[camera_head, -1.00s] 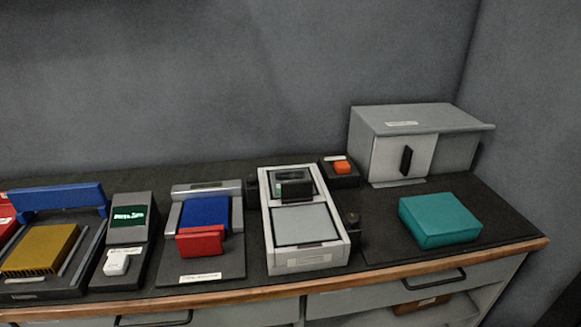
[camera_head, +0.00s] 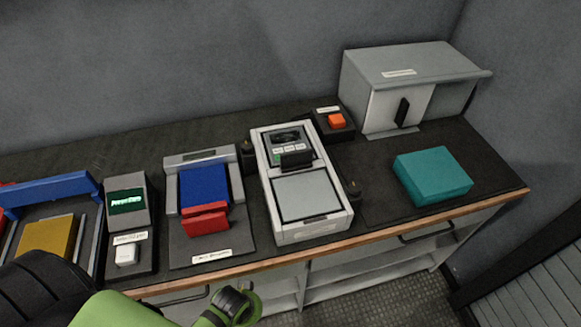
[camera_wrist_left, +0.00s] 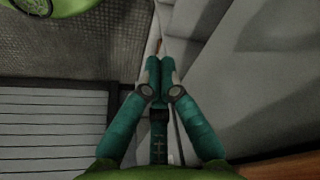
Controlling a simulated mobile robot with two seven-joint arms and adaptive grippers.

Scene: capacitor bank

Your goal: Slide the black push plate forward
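A small upright black plate (camera_head: 297,159) sits across the middle of a light grey framed device (camera_head: 312,232) in the head view, between a dark panel with small buttons behind it and a flat grey pad in front of it. It looks like the push plate. My green left arm comes in at the lower left of the head view, in front of the worktop, well apart from the plate; its fingertips are not visible there. In the left wrist view my left gripper (camera_wrist_left: 159,62) has its teal fingers together with nothing seen between them. My right gripper is in neither view.
A blue block (camera_head: 205,187) with a red piece (camera_head: 205,219) stands left of the device. An orange button (camera_head: 337,120), a grey cabinet (camera_head: 398,90) and a teal block (camera_head: 433,176) are to the right. The wooden worktop edge (camera_head: 370,239) runs along the front.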

